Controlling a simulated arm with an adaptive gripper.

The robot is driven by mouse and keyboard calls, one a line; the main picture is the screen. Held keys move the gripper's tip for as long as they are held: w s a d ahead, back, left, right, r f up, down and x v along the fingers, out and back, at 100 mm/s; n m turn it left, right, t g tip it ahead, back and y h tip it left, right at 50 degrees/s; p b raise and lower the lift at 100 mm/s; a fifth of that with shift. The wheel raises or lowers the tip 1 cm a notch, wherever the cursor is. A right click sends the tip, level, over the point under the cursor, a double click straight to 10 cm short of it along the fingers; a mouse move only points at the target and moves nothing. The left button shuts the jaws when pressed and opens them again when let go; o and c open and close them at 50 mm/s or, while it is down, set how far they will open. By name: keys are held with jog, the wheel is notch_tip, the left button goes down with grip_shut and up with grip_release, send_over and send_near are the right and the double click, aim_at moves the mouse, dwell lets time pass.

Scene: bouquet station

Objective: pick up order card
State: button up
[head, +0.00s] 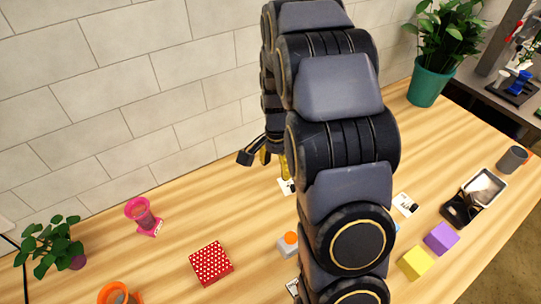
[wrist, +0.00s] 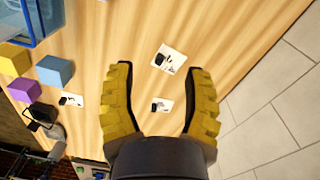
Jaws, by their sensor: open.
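Several small white cards with dark print lie on the table; I cannot tell which is the order card. In the wrist view, one card (wrist: 162,104) shows between my gripper's fingers and another card (wrist: 169,59) shows just beyond the fingertips. A third card (wrist: 71,100) lies left of the fingers. My gripper (wrist: 162,70) has yellow ridged fingers, spread open and empty above the table. In the head view my gripper (head: 274,164) is partly hidden behind my arm, near the wall, with a white card (head: 285,186) below it. Another card (head: 406,204) lies right of my arm.
A tiled wall (head: 120,60) bounds the back of the table. Purple (head: 441,238) and yellow (head: 416,263) blocks, a black-framed device (head: 474,196) and a teal potted plant (head: 427,85) stand right. A red dotted box (head: 211,263) and pink vase (head: 144,214) are left.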

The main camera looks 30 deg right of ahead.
jog(key=d+f+m, duration=0.1)
jog(key=d+f, duration=0.1)
jog(key=f, duration=0.1)
jog(key=w+d+f+m, duration=0.1)
jog(key=d+f+m, duration=0.1)
jog(key=f, duration=0.1)
jog(key=w+d+f+m, duration=0.1)
jog(key=d+f, duration=0.2)
jog(key=shift+w+m, duration=0.15)
jog(key=shift+m, duration=0.15)
jog(key=f, duration=0.6)
jog(key=shift+s+d+f, duration=0.25)
jog(key=shift+d+f, duration=0.1)
jog(key=shift+f, duration=0.4)
jog(key=shift+w, duration=0.1)
grip_shut()
